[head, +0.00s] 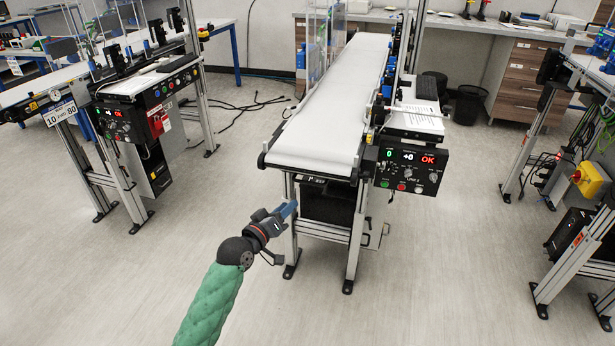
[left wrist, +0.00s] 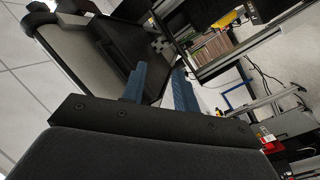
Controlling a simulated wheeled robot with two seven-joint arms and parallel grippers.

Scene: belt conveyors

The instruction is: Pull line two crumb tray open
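The line two conveyor (head: 322,125) stands in the middle of the head view, with its white belt end facing me. A dark box-like front (head: 328,207) sits between the legs under the belt; it seems to be the crumb tray, but its handle cannot be made out. My left gripper (head: 287,211) is at the conveyor's near left leg, left of this dark front. In the left wrist view its two blue fingers (left wrist: 160,88) are apart with nothing clearly held between them. Whether they touch the conveyor cannot be told. My right gripper is not in view.
The line two control panel (head: 410,170) hangs right of the belt end. A small metal bracket (head: 376,236) sticks out by the right leg. Other conveyors stand at left (head: 150,85) and right (head: 585,200). The floor in front is clear.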

